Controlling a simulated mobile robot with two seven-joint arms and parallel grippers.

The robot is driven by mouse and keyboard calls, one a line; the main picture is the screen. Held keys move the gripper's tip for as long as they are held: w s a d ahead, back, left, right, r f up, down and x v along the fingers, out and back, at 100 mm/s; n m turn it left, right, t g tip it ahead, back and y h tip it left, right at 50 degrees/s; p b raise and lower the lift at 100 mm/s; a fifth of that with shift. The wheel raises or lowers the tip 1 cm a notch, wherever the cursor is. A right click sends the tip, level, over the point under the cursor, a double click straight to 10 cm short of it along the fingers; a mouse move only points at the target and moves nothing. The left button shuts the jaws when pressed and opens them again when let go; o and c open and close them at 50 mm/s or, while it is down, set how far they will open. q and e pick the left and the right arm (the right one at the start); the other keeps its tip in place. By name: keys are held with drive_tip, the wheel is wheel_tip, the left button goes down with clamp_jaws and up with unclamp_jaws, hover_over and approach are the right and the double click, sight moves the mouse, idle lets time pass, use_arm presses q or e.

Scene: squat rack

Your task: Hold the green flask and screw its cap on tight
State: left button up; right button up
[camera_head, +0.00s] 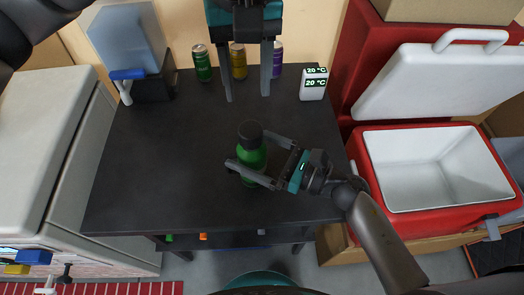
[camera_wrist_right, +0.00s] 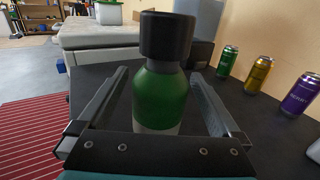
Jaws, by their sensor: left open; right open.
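The green flask (camera_head: 252,161) stands upright on the dark table, with its black cap (camera_head: 250,132) on top. Whether the cap is tight cannot be told. My right gripper (camera_head: 252,173) reaches in from the right with its open fingers on either side of the flask. In the right wrist view the flask (camera_wrist_right: 160,97) and cap (camera_wrist_right: 166,36) stand between the fingers (camera_wrist_right: 160,105), with gaps visible on both sides. My left gripper (camera_head: 247,98) is open and empty, pointing down above the table behind the flask; its fingers are apart from the cap.
Green (camera_head: 202,63), gold (camera_head: 238,61) and purple (camera_head: 277,60) cans stand at the back of the table (camera_head: 150,180). A white thermometer display (camera_head: 314,84) is at back right, a water dispenser (camera_head: 128,40) at back left. A red cooler (camera_head: 400,221) stands open on the right.

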drive_tip(key=shift+c, duration=0.2)
clamp_jaws()
drive_tip(key=shift+c, duration=2.3)
unclamp_jaws()
clamp_jaws()
